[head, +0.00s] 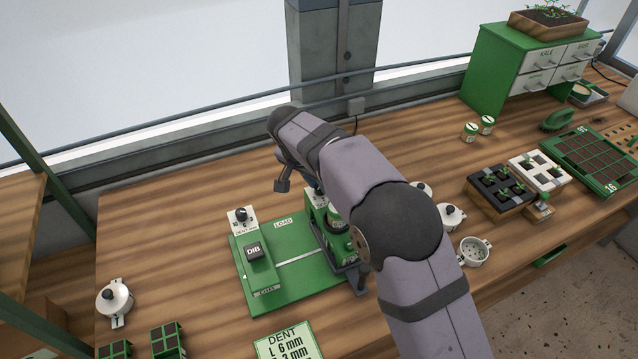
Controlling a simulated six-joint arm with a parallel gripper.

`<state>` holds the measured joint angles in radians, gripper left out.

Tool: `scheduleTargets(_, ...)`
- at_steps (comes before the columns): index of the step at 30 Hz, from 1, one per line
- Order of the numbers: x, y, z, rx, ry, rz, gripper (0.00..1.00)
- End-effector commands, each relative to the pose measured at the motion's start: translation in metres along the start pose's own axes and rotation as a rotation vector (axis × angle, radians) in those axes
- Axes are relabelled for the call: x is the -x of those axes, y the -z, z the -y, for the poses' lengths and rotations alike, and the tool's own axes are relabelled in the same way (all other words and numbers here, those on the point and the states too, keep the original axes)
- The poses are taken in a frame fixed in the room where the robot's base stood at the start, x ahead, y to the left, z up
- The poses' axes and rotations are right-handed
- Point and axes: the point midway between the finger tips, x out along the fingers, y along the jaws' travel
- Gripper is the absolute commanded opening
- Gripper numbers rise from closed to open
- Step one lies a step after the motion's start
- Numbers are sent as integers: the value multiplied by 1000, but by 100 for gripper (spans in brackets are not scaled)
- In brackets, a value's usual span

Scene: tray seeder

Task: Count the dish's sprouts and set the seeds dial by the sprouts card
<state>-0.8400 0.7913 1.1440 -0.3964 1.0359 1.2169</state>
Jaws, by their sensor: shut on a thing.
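My arm reaches from the lower right across the bench, and its wrist bends down behind the forearm over the green seeder. My gripper's fingertips are hidden behind the forearm. The green seeder (322,225) stands on the right of a green base plate (300,278), partly covered by my arm. No seeds dial can be made out. A white dial plate with a black knob (242,215) at the plate's back left is marked DENT. The only readable card is the DENT card (287,343) at the front. I cannot make out a sprouts card or a dish of sprouts.
White lidded pots (115,299) stand at left and right. A white perforated pot (474,250), a black seedling tray (500,189), a white seedling tray (540,172) and a green grid tray (590,160) lie right. A green drawer cabinet (500,75) stands behind. The bench's left middle is clear.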

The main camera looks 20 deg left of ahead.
Motion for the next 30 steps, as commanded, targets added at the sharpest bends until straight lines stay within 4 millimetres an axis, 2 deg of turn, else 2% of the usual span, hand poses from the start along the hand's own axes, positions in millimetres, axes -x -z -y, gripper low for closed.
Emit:
scheduleTargets(12, 1, 0, 2, -214, -89, 2, 0)
scheduleTargets(30, 0, -1, 2, -253, -103, 3, 0)
